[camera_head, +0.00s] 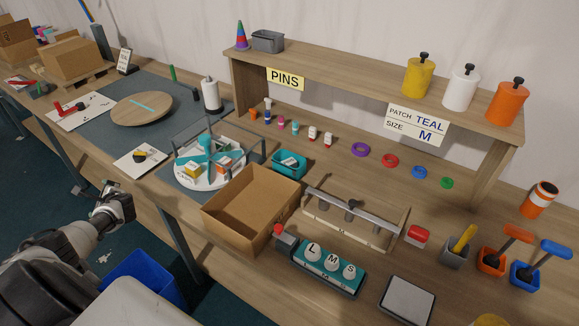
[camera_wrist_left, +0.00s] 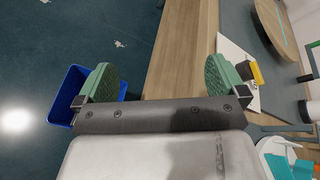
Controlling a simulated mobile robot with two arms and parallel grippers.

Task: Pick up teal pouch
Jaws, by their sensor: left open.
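A teal item (camera_head: 205,145), which may be the teal pouch, shows among small boxes on a round white tray (camera_head: 186,183) inside a grey frame. Its shape is too small to tell. Teal also shows at the right edge of the left wrist view (camera_wrist_left: 284,166), on a white round surface. My left gripper (camera_head: 112,203) is off the table's front edge, left of the tray and apart from it. In the left wrist view its green-padded fingers (camera_wrist_left: 162,80) are wide apart with nothing between them. My right gripper is not in view.
A cardboard box (camera_head: 228,228) and a teal bin (camera_head: 297,173) stand right of the tray. A white card (camera_head: 127,166) with a yellow and black item lies near the front edge. A wooden disc (camera_head: 120,112) lies farther back. A blue bin (camera_head: 150,270) is below the table.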

